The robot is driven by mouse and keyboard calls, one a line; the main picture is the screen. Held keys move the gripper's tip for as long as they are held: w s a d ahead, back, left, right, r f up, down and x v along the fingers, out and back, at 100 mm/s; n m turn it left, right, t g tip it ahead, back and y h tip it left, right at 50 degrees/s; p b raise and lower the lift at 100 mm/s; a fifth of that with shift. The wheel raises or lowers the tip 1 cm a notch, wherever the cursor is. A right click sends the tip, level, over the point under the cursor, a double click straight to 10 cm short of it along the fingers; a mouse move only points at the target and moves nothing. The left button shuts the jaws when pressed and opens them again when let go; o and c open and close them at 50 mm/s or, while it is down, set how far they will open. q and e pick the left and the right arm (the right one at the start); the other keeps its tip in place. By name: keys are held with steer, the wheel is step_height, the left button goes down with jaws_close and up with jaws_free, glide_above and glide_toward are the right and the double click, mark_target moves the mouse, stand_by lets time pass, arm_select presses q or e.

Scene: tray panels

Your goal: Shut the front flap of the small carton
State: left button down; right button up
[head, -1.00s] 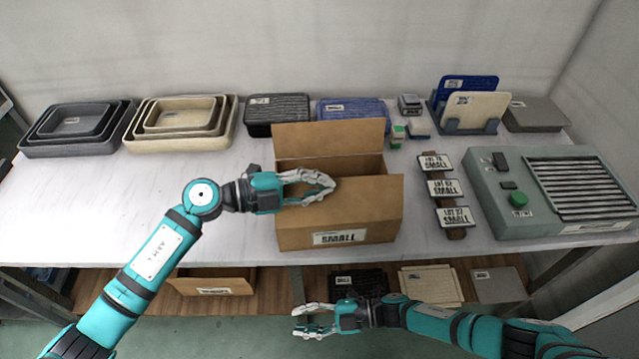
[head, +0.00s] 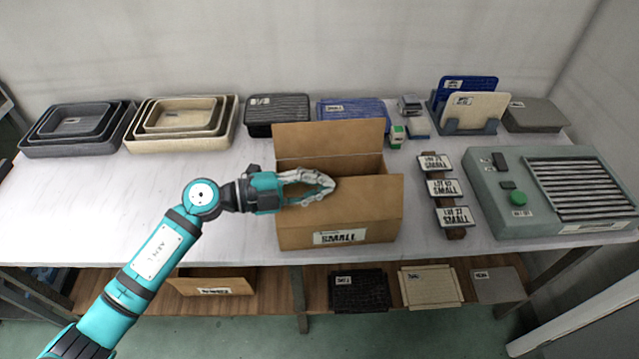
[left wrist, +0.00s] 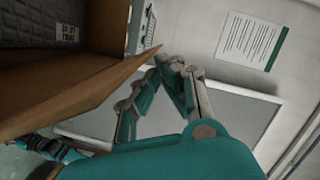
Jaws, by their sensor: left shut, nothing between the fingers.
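The small carton (head: 300,240), brown with a SMALL label, stands near the table's front edge. Its back flap (head: 330,138) stands up. Its front flap (head: 372,200) appears to slant back from the front edge, with part of the opening visible behind it. My left gripper (head: 333,184) is shut and empty at the flap's left part; I cannot tell whether it touches. In the left wrist view the fingers (left wrist: 172,65) meet beside a tilted brown carton panel (left wrist: 85,95). My right gripper is out of the head view.
Lot plates (head: 445,188) and a grey-green machine (head: 485,195) stand right of the carton. Nested trays (head: 225,140), a black box (head: 277,128), a blue box (head: 370,112) and a panel rack (head: 450,127) line the back. The table's left part is clear.

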arm_select(q)
steer(key=shift+w+r+n+p, duration=0.1)
steer(key=shift+w+n+p, duration=0.25)
steer(key=shift+p, duration=0.35)
steer(key=w+n+p, duration=0.1)
steer(key=p, duration=0.1)
steer(key=shift+w+f+n+g+p, duration=0.3)
steer(key=shift+w+n+g+p, duration=0.05)
steer(key=shift+g, duration=0.05)
steer(key=w+f+n+g, duration=0.2)
steer(key=w+f+n, duration=0.2)
steer(key=f+n, duration=0.2)
steer(key=shift+a+f+n+y, duration=0.15)
steer(key=shift+n+y, duration=0.15)
steer(key=shift+n, duration=0.2)
